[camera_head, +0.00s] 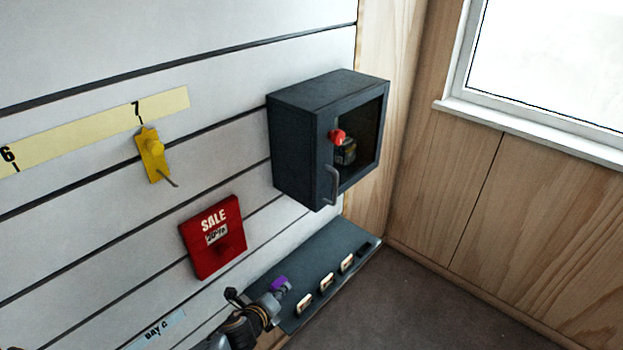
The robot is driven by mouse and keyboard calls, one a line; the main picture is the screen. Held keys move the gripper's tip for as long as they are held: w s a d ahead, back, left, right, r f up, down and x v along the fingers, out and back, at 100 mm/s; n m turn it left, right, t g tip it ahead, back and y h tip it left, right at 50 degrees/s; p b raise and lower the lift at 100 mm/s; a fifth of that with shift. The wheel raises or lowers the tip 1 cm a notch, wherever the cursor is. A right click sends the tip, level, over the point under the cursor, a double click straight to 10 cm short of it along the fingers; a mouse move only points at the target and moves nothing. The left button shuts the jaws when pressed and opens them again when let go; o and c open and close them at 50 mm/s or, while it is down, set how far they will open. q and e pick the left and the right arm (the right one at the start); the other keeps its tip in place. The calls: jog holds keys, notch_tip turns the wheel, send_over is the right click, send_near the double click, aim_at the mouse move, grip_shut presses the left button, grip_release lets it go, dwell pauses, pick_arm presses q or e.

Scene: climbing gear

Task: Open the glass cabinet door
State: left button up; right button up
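The dark grey cabinet (297,150) is mounted on the white slatted wall. Its glass door (368,128) looks shut, and a grey bar handle (331,186) stands on the door's left side, near the bottom. A small dark object (346,153) shows through the glass, and a red round thing (338,136) shows at the door's left edge. My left gripper (272,297) is low in the view, below and left of the cabinet and apart from the handle. Its fingers are small and unclear, so its opening cannot be told. My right gripper is not in view.
A dark shelf (325,262) with several small tags runs below the cabinet, close to my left gripper. A purple piece (279,283) shows at the gripper's tip. A red sale sign (213,240) and a yellow hook piece (152,156) are on the wall. Floor (430,310) at right is clear.

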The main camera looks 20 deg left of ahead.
pick_arm(q)
jog(key=w+d+r+m+t+h, duration=0.1)
jog(key=w+d+r+m+t, duration=0.15)
jog(key=r, duration=0.55)
jog(key=w+d+r+m+t, duration=0.1)
jog(key=r+m, duration=0.3)
jog(key=r, duration=0.4)
jog(key=m+t+h+p, duration=0.1)
jog(key=m+t+h, duration=0.1)
jog(key=m, duration=0.5)
send_near(335, 184)
jog(key=shift+n, duration=0.25)
jog(key=w+p, duration=0.1)
jog(key=w, duration=0.2)
jog(key=w+p, duration=0.1)
jog(key=w, duration=0.3)
jog(key=w+d, duration=0.1)
jog(key=w, duration=0.2)
jog(key=shift+w+d+f+p, duration=0.15)
jog(key=shift+w+p, duration=0.05)
jog(key=shift+p, duration=0.2)
grip_shut()
